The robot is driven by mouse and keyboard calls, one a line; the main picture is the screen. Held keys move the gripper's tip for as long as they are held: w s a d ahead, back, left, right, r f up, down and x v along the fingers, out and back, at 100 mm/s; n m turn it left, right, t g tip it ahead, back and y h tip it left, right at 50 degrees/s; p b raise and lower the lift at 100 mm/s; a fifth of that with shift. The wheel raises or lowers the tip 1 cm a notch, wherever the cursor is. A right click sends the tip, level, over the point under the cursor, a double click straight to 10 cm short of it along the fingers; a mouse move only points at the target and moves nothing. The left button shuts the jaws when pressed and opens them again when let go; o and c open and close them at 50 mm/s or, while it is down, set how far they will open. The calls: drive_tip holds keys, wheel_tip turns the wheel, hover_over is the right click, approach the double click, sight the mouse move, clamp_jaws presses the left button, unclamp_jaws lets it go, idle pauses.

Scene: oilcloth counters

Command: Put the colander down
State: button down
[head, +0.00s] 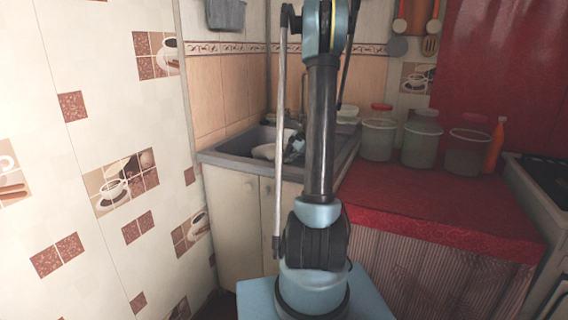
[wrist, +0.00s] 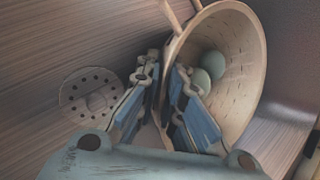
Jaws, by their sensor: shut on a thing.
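The colander (wrist: 245,70) is a tan slotted bowl, tilted on its side in the wrist view, with its open mouth to the right. Two pale green round things (wrist: 207,67) show inside it. My gripper (wrist: 166,75) is shut on the colander's near rim, one finger on each side of the wall. In the head view, a pale bowl shape that looks like the colander (head: 264,151) shows in the sink (head: 235,160), beside my gripper (head: 294,147). My arm hides part of the sink. I cannot tell whether the colander touches the bottom.
A round perforated disc, perhaps the drain (wrist: 88,95), lies left of my gripper. Right of the sink is a red-covered counter (head: 430,205), clear in front. Several lidded jars (head: 421,145) and an orange bottle (head: 495,145) stand at its back. A tiled wall (head: 100,120) is at left.

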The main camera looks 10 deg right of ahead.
drive_tip(key=c, duration=1.7)
unclamp_jaws()
drive_tip(key=v, duration=1.2)
